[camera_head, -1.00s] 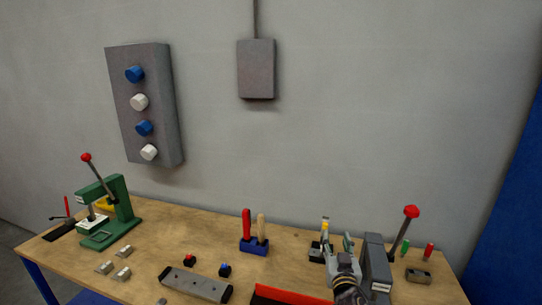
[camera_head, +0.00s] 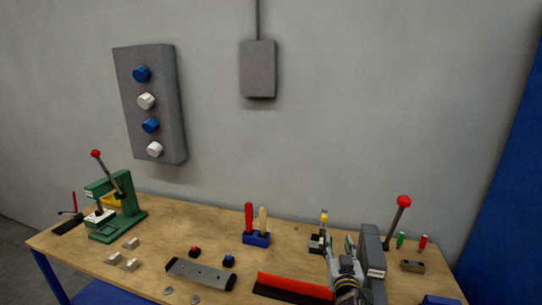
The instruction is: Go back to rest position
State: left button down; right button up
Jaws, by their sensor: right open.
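My right gripper (camera_head: 342,244) is in the lower right of the head view, above the back part of the wooden table (camera_head: 120,262). Its two fingers point away toward the wall. They are apart, with nothing visible between them. Its wrist and forearm run down to the bottom edge. The gripper overlaps a grey upright block (camera_head: 371,255) to its right in the picture; I cannot tell whether they touch. My left gripper is not in view.
A red-topped lever (camera_head: 403,202) rises right of the gripper, and a small yellow-topped tool (camera_head: 323,218) stands left of it. A red strip (camera_head: 295,286), a grey bar (camera_head: 200,273) and a green press (camera_head: 130,200) are farther left. Air above the table is clear.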

jog(key=s+d+f+g, duration=0.4)
jog(key=s+f+g, duration=0.2)
jog(key=s+f, duration=0.5)
jog(key=s+a+f+n+g+y, duration=0.15)
jog(key=s+f+g, duration=0.25)
jog(key=s, duration=0.5)
jog(key=s+a+f+n+g+y, duration=0.15)
jog(key=s+f+g, duration=0.25)
jog(key=s, duration=0.5)
notch_tip(320, 180, down, 38)
jog(key=s+g+b, duration=0.1)
jog(key=s+b, duration=0.1)
jog(key=b, duration=0.3)
jog(key=s+d+f+b, duration=0.2)
jog(key=s+f, duration=0.9)
jog(key=f, duration=0.1)
jog(key=s+d+f+n+g+b, duration=0.1)
jog(key=s+d+f+b, duration=0.2)
jog(key=s+f, duration=0.8)
notch_tip(320, 180, down, 2)
jog(key=shift+s+f+h, duration=0.1)
jog(key=shift+s+h, duration=0.2)
jog(key=shift+s, duration=0.05)
